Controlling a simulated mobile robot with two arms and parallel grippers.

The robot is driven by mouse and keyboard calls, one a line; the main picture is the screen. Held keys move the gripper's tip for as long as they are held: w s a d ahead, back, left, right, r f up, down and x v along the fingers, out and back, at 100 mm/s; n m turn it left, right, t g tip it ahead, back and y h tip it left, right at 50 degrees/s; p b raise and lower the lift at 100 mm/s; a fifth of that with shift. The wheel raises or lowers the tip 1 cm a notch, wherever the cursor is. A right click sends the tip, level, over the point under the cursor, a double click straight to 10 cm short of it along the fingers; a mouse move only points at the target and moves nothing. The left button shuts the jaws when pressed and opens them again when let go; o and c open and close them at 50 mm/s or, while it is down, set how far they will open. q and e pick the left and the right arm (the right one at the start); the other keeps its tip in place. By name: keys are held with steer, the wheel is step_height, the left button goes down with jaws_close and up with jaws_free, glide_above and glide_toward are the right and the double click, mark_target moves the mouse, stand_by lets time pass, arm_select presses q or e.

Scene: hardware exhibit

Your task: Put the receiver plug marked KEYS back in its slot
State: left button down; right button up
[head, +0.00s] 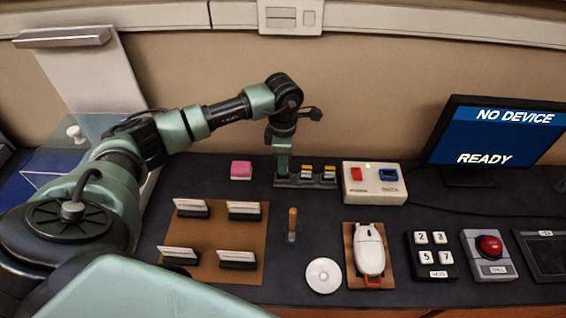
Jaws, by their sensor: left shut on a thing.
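My left gripper (283,165) points straight down at the left end of a small dark rack (291,183). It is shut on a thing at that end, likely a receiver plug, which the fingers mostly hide. Two plugs with yellow tops, a middle one (307,171) and a right one (329,172), stand upright in the rack to the right of the gripper. Their markings are too small to read, so I cannot tell which says KEYS. My right gripper is not in view.
A white box (365,197) with red and blue parts stands right of the rack. The monitor (495,138) reads NO DEVICE and READY. A pink block (241,170) lies left. A brown mat (215,232) with card holders, a mouse (369,250) and a keypad (432,255) are nearer.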

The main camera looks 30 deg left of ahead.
arm_select(q)
steer(key=shift+f+b, duration=0.8)
steer(key=shift+f, duration=0.2)
stand_by(0.4)
steer(key=c, duration=0.9)
jaws_free()
steer(key=shift+o, duration=0.2)
steer(key=shift+r, duration=0.15)
steer(key=shift+r+p, duration=2.1)
steer(key=shift+r, duration=1.3)
